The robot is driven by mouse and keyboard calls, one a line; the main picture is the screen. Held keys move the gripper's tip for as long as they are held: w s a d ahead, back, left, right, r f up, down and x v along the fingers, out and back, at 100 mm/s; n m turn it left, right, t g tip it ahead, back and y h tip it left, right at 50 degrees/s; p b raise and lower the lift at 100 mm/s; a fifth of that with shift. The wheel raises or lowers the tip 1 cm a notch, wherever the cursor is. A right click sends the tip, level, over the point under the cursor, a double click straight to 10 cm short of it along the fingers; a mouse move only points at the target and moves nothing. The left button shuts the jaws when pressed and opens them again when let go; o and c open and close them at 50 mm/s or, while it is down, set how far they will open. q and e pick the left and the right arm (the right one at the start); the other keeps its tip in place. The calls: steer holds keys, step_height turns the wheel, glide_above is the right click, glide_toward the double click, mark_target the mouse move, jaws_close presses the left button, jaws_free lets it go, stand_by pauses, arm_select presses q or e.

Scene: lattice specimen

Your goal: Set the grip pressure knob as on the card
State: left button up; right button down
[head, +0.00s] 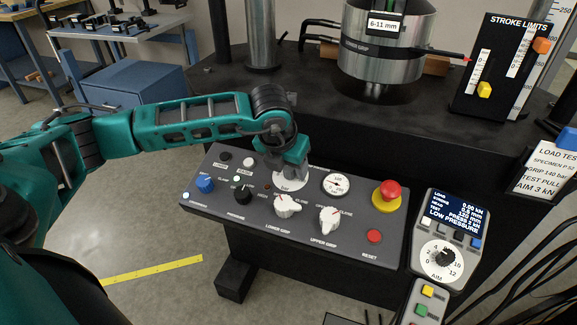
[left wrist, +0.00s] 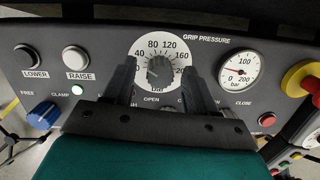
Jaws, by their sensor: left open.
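The grip pressure knob (left wrist: 159,72) is dark and sits on a white round dial marked in bar (left wrist: 160,48) in the left wrist view. Its exact setting is hard to read. My left gripper (left wrist: 158,88) is open, with one finger on each side of the knob; I cannot tell whether they touch it. In the head view my left gripper (head: 292,172) is over the dial and hides the knob. The card (head: 543,172) at the right reads GRIP 140 bar and AIM 3 kN. My right gripper is not in view.
A pressure gauge (left wrist: 238,70) sits right of the dial. The panel also carries a red emergency button (head: 388,192), a blue knob (head: 205,184) and two white grip levers, lower (head: 287,205) and upper (head: 329,217). The handset display (head: 457,214) reads LOW PRESSURE.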

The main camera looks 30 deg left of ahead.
arm_select(q)
steer(key=shift+f, duration=0.15)
steer(key=shift+c, duration=0.2)
steer(key=c, duration=1)
steer(key=shift+w, duration=0.1)
